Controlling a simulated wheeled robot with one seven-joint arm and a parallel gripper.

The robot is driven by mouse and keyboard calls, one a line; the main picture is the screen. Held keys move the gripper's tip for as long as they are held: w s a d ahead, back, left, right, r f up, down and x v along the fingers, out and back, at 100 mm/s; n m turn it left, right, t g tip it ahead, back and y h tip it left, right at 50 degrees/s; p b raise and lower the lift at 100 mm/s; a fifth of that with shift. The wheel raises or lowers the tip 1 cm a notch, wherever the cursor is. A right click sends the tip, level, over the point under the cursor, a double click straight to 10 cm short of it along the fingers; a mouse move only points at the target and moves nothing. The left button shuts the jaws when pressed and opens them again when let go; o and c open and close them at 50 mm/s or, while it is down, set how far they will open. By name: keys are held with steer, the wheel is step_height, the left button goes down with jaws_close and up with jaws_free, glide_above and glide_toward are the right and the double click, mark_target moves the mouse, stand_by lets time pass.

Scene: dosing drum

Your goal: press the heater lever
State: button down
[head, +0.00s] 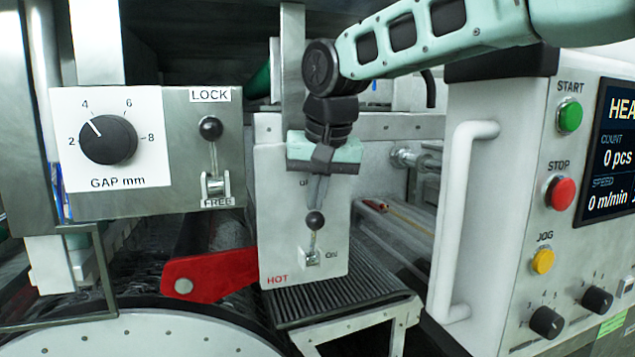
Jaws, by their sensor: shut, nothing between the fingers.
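The heater lever (314,223) is a short metal stick with a dark ball knob on the white plate (275,215) marked HOT. It stands nearly upright, with its base at the small switch beside the ON label. My gripper (317,203) points downward with its fingers shut and empty. Its fingertips are right at the top of the knob in the picture; I cannot tell whether they touch it.
A LOCK/FREE lever (211,130) and a GAP dial (108,140) are on the left. A red arm (210,272) and a ribbed plate (335,292) lie below. A white handle (462,220) and a control panel with START (570,115) and STOP (560,193) buttons stand right.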

steer(key=shift+s+f+b, duration=0.15)
steer(key=shift+b, duration=0.3)
steer(key=shift+s+b, duration=0.1)
steer(key=shift+b, duration=0.35)
steer(key=shift+s+d+t, duration=0.1)
steer(key=shift+t, duration=0.2)
